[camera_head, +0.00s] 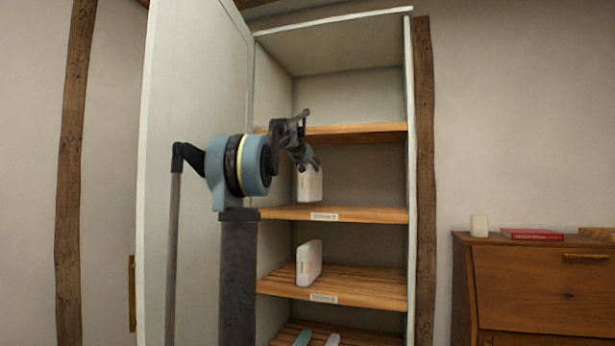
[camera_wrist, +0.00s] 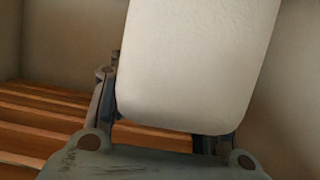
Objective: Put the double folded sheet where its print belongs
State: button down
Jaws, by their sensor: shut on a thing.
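My gripper (camera_head: 312,166) is inside the open cupboard and shut on a white folded sheet (camera_head: 310,185). The sheet hangs upright below the fingers, close above the middle slatted shelf (camera_head: 375,214); I cannot tell whether it touches. In the wrist view the sheet (camera_wrist: 195,65) fills the space between the fingers, its face plain. A second white folded sheet (camera_head: 309,263) stands upright on the shelf below (camera_head: 375,294). Both shelf edges carry small labels, the middle one (camera_head: 324,216) and the lower one (camera_head: 323,298), with print too small to read surely.
The cupboard door (camera_head: 195,80) stands open at left. An upper shelf (camera_head: 370,130) looks empty. Long pale and teal items (camera_head: 303,338) lie on the bottom shelf. A wooden dresser (camera_head: 540,285) at right bears a red book (camera_head: 531,234) and a small cream object (camera_head: 479,226).

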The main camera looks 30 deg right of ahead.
jog(key=shift+f, duration=1.4)
jog(key=c, duration=0.8)
grip_release()
jog(key=shift+f, duration=0.1)
jog(key=shift+c, duration=0.2)
jog(key=shift+s+a, duration=0.1)
jog(key=v, duration=1.2)
